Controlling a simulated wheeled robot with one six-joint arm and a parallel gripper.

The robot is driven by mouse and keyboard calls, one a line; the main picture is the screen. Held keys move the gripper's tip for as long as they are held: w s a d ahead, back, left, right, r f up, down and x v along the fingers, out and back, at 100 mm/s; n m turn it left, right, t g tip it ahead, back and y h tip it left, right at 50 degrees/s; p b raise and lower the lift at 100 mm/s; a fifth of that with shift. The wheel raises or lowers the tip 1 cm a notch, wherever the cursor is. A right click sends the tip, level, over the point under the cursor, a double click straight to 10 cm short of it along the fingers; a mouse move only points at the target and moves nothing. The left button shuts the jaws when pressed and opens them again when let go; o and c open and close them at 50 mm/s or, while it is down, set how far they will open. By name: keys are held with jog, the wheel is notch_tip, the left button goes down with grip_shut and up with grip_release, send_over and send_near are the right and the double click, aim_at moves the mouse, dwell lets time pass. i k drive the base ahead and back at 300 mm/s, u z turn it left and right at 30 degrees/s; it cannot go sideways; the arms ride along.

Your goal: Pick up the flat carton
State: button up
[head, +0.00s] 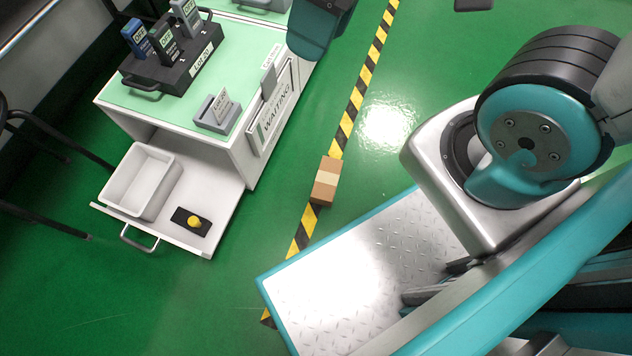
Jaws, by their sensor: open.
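The flat carton (327,167) is a small brown box with a paler band of tape across it. It lies on the green floor in the head view, on the yellow and black striped line, between the white bench and my metal-plated base. Its top and a side show and nothing covers it.
A white bench (191,147) at left carries a black rack (180,75) of handheld testers and a small grey stand (216,115). Its pulled-out drawer holds a white bin (140,180) and a yellow button (193,221). Green floor (300,120) around the carton is clear.

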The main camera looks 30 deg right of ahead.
aim_at(325, 187)
jog(key=u, duration=1)
jog(key=k, duration=0.85)
jog(key=z, duration=0.35)
jog(key=i, duration=0.5)
